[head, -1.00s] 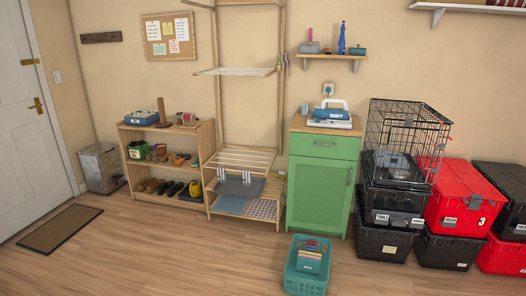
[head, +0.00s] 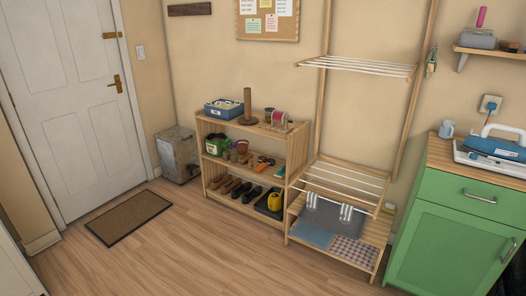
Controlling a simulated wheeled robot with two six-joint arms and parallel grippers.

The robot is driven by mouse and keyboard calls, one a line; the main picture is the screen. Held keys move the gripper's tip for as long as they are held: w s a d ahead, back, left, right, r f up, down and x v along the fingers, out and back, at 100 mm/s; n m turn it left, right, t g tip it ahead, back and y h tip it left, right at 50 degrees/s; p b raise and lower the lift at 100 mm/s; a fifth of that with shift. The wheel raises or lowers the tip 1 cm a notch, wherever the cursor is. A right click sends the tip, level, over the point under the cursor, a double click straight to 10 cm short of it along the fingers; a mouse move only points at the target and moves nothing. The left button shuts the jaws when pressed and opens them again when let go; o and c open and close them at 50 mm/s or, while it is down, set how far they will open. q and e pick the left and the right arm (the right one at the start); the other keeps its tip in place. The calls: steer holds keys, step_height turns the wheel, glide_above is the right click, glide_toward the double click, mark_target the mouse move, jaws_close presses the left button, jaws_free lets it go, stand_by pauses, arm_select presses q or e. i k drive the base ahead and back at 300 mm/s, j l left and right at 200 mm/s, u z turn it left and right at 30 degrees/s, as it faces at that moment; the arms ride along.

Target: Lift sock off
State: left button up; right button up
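A wooden drying rack (head: 398,120) with white rods stands against the wall right of centre. A grey cloth (head: 326,217) hangs at its lower set of rods (head: 352,178). Two small white-and-grey striped pieces, a left one (head: 311,200) and a right one (head: 346,212), hang over the front rod in front of the cloth. They may be socks or clips; they are too small to tell. Neither of my grippers is in view.
A blue cloth (head: 314,234) and a checked cloth (head: 352,250) lie on the rack's bottom shelf. A shoe shelf (head: 214,126) stands to the left, a green cabinet (head: 450,235) to the right. Open wood floor (head: 210,255) lies in front; a doormat (head: 128,217) is near the door.

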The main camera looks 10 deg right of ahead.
mark_target(311, 202)
steer(key=i+z, duration=0.2)
steer(key=i, duration=0.3)
steer(key=i+j+z, duration=0.2)
steer(key=i, duration=0.3)
steer(key=i+z, duration=0.2)
steer(key=i, duration=0.3)
steer(key=i+j+z, duration=0.2)
steer(key=i, duration=0.25)
steer(key=j, duration=0.1)
